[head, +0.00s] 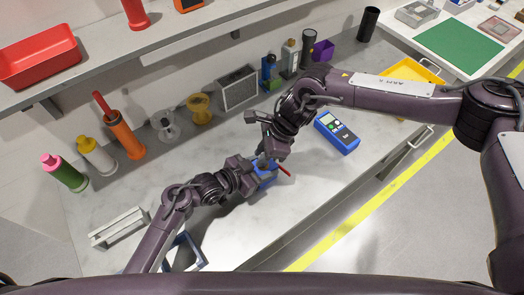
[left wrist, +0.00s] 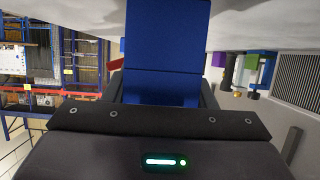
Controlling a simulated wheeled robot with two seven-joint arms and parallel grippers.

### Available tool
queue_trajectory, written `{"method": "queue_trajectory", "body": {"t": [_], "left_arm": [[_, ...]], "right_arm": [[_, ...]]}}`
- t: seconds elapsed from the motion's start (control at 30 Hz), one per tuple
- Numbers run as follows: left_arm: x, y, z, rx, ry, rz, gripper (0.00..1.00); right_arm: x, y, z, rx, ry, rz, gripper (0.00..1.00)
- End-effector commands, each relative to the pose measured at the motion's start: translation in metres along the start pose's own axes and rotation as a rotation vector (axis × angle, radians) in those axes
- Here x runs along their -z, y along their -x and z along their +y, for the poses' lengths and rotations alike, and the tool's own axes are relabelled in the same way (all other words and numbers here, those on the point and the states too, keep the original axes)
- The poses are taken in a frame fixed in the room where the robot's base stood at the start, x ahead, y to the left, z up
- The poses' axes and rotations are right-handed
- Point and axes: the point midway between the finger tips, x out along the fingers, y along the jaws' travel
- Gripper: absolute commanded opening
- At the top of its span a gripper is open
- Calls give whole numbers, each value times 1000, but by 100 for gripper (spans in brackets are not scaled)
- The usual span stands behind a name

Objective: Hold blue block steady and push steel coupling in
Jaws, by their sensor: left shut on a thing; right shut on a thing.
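The blue block (head: 265,181) is above the worktop near the middle of the head view, partly covered by both grippers. My left gripper (head: 257,176) is shut on it from the left. In the left wrist view the blue block (left wrist: 165,55) fills the space between the two dark fingers. My right gripper (head: 264,156) is shut just above the block, coming down from the upper right. The steel coupling cannot be made out clearly; the right gripper's fingers and the block hide that spot, so I cannot tell how deep it sits.
A red rod-like thing (head: 285,171) shows just right of the block. A blue meter (head: 337,132) lies to the right on the worktop (head: 320,190). Bottles, spools and a grey speaker-like box (head: 237,88) line the back. A white rack (head: 119,228) stands at front left.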

Motion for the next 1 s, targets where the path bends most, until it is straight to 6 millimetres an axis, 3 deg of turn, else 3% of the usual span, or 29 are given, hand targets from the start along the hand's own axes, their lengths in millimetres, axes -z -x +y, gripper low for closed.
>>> {"method": "queue_trajectory", "body": {"t": [0.53, 0.57, 0.7, 1.0], "left_arm": [[0, 0, 0, 0, 0, 0, 14], [0, 0, 0, 0, 0, -1, 14], [0, 0, 0, 0, 0, 0, 14], [0, 0, 0, 0, 0, -1, 14]], "right_arm": [[6, -13, 0, 0, 1, 0, 0], [6, -12, 0, 0, 1, 0, 25], [6, -12, 0, 0, 1, 0, 44], [6, -12, 0, 0, 0, 0, 47]]}}
